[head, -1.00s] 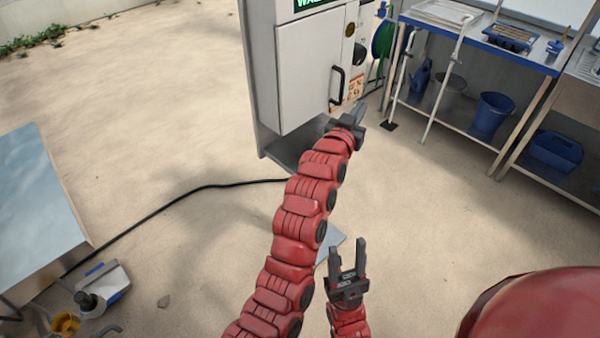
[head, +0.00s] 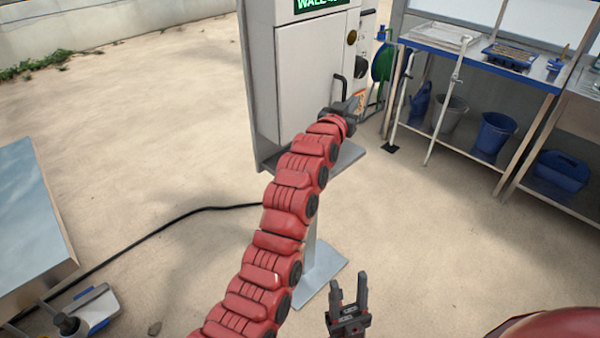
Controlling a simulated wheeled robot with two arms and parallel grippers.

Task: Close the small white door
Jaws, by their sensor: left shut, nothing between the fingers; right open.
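The small white door (head: 309,75) is on the front of the upright cabinet, below a green lit display. It looks nearly flush with the cabinet front, but I cannot tell whether it is fully closed. Its dark handle (head: 340,86) is at its right side. My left gripper (head: 356,103) is shut and empty, beside the handle's lower end. I cannot tell whether it touches the door. My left arm hides the door's lower part. My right gripper (head: 348,283) is open and empty, low in the view, away from the cabinet.
The cabinet (head: 258,85) stands on a post with a grey foot plate (head: 322,277). A dark cable (head: 150,232) crosses the ground. A table (head: 35,220) is at the left.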

